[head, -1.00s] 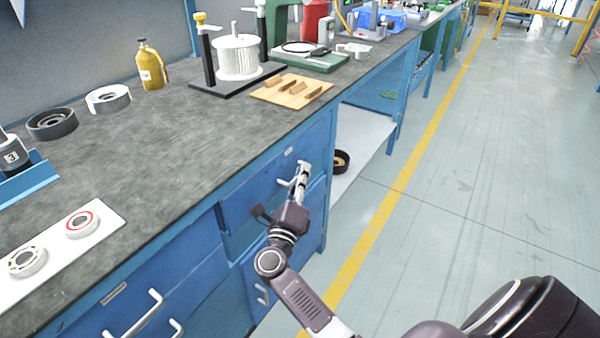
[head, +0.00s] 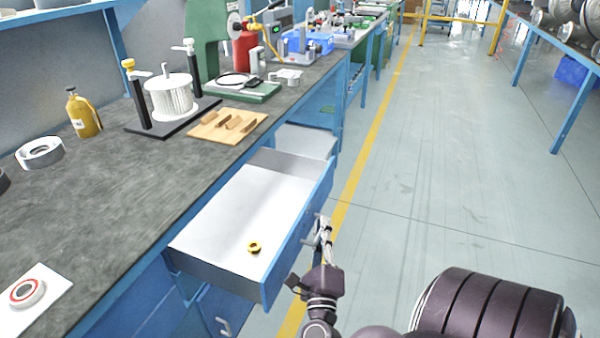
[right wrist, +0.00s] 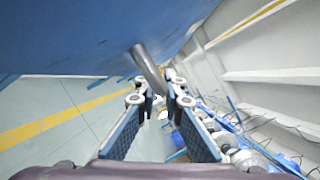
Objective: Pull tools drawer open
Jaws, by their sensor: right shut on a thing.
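The tools drawer (head: 245,205) stands pulled well out of the blue bench in the head view. Its pale inside shows, with a small yellow-and-black ring (head: 254,247) lying on its floor near the front left. My right gripper (head: 323,232) is at the outer side of the drawer's blue front, shut on the drawer handle (head: 309,229). In the right wrist view the metal handle bar (right wrist: 147,66) runs from the blue front down to between the fingertips (right wrist: 158,92). My left gripper is not in view.
The bench top (head: 110,190) carries a wooden block (head: 228,126), a white coil on a black stand (head: 171,97), a yellow bottle (head: 83,114) and bearing parts. The floor (head: 430,170) to the right is clear, with a yellow line along it.

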